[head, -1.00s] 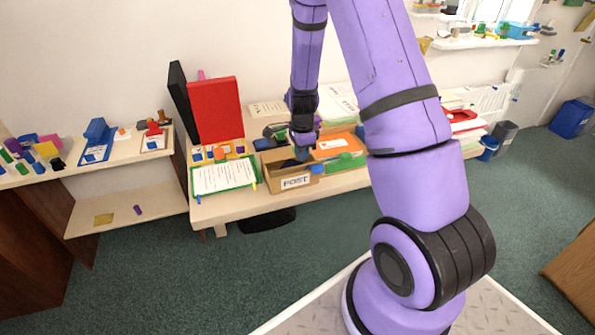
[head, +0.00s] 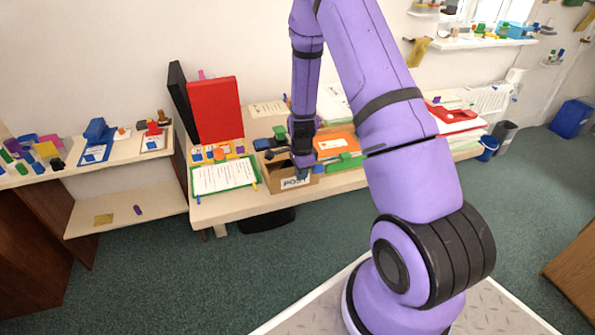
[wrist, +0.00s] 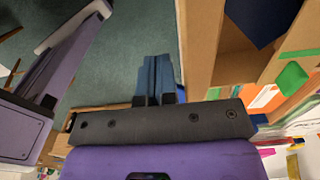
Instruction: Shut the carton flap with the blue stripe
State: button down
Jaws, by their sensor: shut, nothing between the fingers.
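The brown open-topped carton (head: 282,181) with a POST label stands at the front of the desk. My gripper (head: 302,174) is shut and empty, pointing down at the carton's front right and covering part of the label. In the wrist view my blue fingers (wrist: 155,77) are together over the floor, apart from the carton wall (wrist: 201,45) to their right. A dark blue surface (wrist: 262,18) shows inside the carton. A green strip (wrist: 298,54) lies along a carton edge. I cannot make out the blue-striped flap clearly.
A white sheet in a green tray (head: 225,174) lies left of the carton. An orange folder (head: 336,143) lies behind it to the right. A red binder (head: 214,109) stands at the back. The floor (head: 150,265) in front is clear.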

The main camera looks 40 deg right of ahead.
dwell(0.3)
jog(key=shift+w+r, duration=0.25)
jog(key=shift+r, duration=0.15)
jog(key=shift+d, duration=0.1)
jog(key=shift+w+r, duration=0.25)
jog(key=shift+r, duration=0.15)
jog(key=shift+w+d+r, duration=0.15)
jog(key=shift+w+r, duration=0.2)
